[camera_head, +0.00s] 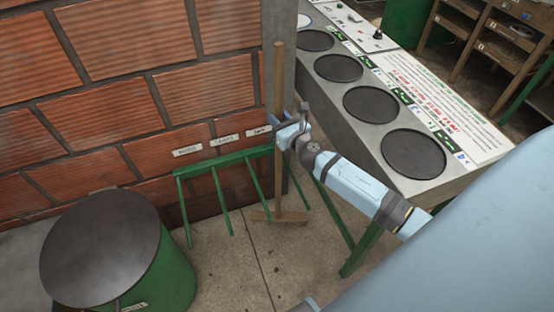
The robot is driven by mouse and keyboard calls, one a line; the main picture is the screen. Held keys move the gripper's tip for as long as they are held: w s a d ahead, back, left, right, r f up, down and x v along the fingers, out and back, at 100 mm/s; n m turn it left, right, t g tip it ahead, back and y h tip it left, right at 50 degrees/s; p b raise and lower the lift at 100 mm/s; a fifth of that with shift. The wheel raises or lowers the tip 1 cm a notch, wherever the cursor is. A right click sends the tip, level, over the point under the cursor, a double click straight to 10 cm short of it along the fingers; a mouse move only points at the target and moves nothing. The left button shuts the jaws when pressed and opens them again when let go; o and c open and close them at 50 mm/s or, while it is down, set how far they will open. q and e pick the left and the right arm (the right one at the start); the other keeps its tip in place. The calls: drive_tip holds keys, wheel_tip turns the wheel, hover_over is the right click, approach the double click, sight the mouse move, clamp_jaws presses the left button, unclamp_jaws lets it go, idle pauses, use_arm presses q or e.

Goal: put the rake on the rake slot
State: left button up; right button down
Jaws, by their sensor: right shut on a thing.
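The rake (279,85) is a long wooden pole standing nearly upright, with a wooden crossbar head low down near the floor. My right gripper (284,130) comes in from the right and is shut on the upper half of the pole. The green rack (228,159) is fixed low along the brick wall, with several prongs pointing out and down. The pole is at the rack's right end, in front of the wall's corner; I cannot tell whether it sits within a slot. Small white labels (223,142) are on the wall above the rack; the rightmost is beside the pole. My left gripper is out of view.
A green drum (100,245) with a dark lid stands at the lower left. A long counter (375,110) with several round dark plates runs on the right, its green legs near my right arm. Shelves (490,50) stand behind. Concrete floor shows beneath the rack.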

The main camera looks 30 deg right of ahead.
drive_tip(key=b, duration=1.1)
hover_over(281, 159)
drive_tip(key=w, duration=0.1)
wheel_tip(281, 159, down, 12)
use_arm(q)
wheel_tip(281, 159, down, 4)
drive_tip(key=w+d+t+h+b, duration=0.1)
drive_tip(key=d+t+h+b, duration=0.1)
drive_tip(key=b, duration=0.1)
use_arm(e)
wheel_tip(281, 159, down, 4)
drive_tip(key=shift+w+a+r, duration=0.1)
drive_tip(key=shift+r, duration=0.15)
drive_tip(key=shift+f+b, duration=0.85)
drive_tip(key=shift+f, duration=0.05)
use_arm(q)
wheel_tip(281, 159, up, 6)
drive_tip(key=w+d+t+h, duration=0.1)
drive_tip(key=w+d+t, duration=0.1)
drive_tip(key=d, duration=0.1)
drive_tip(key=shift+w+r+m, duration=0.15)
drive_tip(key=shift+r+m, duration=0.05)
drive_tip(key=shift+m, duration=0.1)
use_arm(e)
drive_tip(key=shift+f, duration=0.15)
